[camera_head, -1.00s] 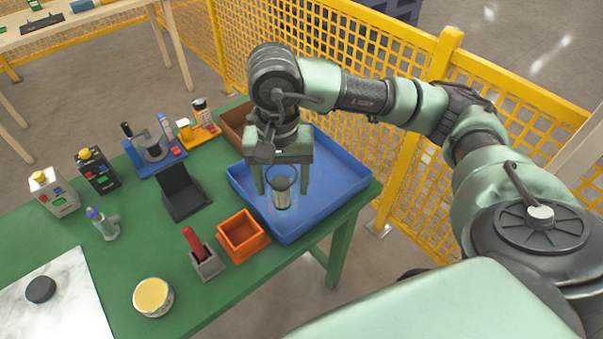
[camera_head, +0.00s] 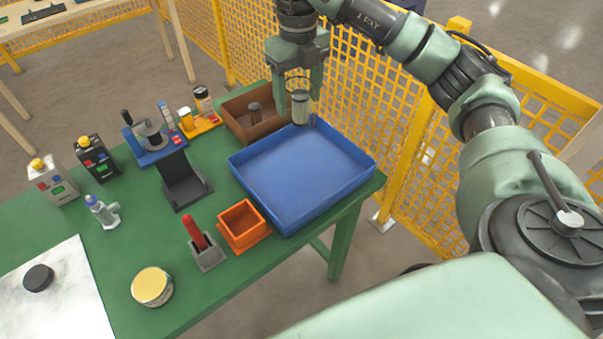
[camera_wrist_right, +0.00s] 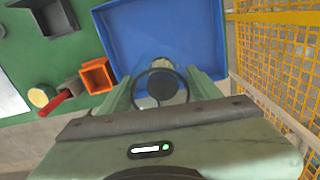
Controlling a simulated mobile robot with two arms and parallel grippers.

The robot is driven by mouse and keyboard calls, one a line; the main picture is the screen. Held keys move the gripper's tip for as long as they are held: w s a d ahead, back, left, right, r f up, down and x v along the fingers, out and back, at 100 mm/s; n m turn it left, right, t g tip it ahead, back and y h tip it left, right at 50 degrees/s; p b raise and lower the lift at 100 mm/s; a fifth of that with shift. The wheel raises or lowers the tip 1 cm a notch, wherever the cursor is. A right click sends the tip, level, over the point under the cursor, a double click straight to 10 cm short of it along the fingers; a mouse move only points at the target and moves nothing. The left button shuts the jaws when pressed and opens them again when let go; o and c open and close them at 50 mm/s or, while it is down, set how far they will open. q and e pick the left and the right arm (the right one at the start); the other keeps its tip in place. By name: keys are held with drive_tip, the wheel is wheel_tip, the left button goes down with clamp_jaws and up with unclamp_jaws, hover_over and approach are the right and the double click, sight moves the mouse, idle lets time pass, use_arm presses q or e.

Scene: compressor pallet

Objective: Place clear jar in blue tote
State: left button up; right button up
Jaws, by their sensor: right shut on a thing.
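The clear jar (camera_head: 300,107) is upright between the fingers of my right gripper (camera_head: 299,96), which is shut on it. In the head view it hangs over the far edge of the blue tote (camera_head: 262,202), near the tote's back corner. The tote is a shallow open tray on the green table, and its visible floor is empty. In the wrist view the jar (camera_wrist_right: 160,84) shows between the two fingers of my right gripper (camera_wrist_right: 160,90), with the tote (camera_wrist_right: 165,30) beyond it. My left gripper is not in view.
A brown bin (camera_head: 240,128) with a dark item stands behind the tote. An orange box (camera_head: 243,226) and a grey holder (camera_head: 208,255) with a red handle sit left of it. A yellow mesh fence (camera_head: 360,100) runs behind. A yellow-lidded jar (camera_head: 152,287) stands at the front.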

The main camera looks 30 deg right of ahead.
sight(301, 110)
drive_tip(key=m, duration=0.1)
drive_tip(key=d+m, duration=0.1)
drive_tip(key=shift+w+r+m, duration=0.35)
drive_tip(key=shift+r+m, duration=0.05)
drive_tip(key=shift+d+f+m, duration=0.1)
drive_tip(key=shift+m, duration=0.2)
wheel_tip(301, 110, down, 6)
drive_tip(key=shift+r+b, duration=0.25)
drive_tip(key=shift+b, duration=0.5)
wheel_tip(301, 110, down, 14)
drive_tip(key=shift+f+p, duration=0.1)
drive_tip(key=shift+p, duration=1)
